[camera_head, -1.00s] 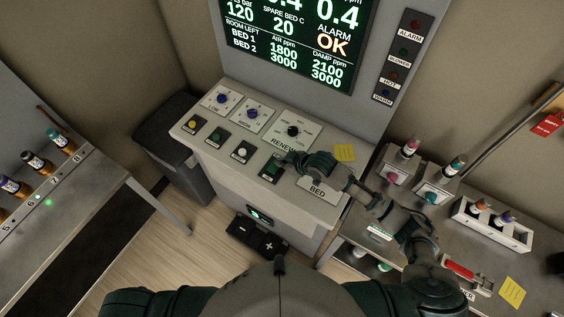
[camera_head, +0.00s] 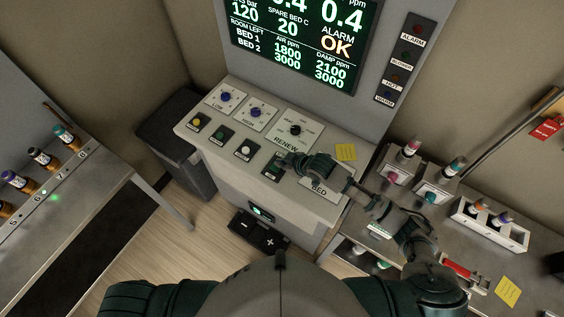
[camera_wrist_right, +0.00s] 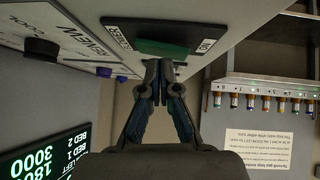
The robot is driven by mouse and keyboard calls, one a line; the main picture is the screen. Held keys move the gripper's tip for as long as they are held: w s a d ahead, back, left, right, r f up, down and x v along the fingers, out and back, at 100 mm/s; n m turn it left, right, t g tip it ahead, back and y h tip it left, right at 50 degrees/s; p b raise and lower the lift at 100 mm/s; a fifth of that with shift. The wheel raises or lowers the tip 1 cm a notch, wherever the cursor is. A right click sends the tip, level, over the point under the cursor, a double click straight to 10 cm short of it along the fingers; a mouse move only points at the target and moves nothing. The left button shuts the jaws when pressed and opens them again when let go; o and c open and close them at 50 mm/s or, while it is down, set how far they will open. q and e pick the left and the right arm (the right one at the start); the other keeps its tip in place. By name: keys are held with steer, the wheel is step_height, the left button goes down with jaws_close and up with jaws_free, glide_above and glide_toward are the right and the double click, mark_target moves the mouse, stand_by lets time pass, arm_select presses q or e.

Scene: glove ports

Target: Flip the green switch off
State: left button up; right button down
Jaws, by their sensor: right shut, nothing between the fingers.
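The green switch (camera_wrist_right: 162,48) is a rocker on a dark plate in the right wrist view, with labels at both ends. In the head view the switch (camera_head: 271,173) sits at the front right of the sloping console (camera_head: 215,165), partly hidden by my right gripper. My right gripper (camera_head: 283,162) is shut and empty, with its fingertips at the switch. In the right wrist view the closed fingertips (camera_wrist_right: 158,66) lie right by the rocker's edge; I cannot tell whether they touch it. My left gripper is out of view.
The console also carries a yellow button (camera_head: 196,121), a green button (camera_head: 219,134), a white button (camera_head: 245,149) and black and blue knobs. A large screen (camera_head: 300,45) stands behind. Benches with vials flank both sides.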

steer(key=r+p, duration=0.2)
steer(key=r, duration=0.2)
steer(key=shift+w+d+r+p, duration=0.1)
steer(key=shift+w+r+p, duration=0.2)
steer(key=shift+p, duration=0.1)
steer(key=d+b+v, duration=0.1)
steer(key=v, duration=0.8)
steer(key=shift+w+f+b, duration=0.2)
steer(key=shift+w+b, duration=0.1)
steer(key=shift+b, duration=0.1)
steer(key=shift+d, duration=0.15)
steer(key=shift+d, duration=0.15)
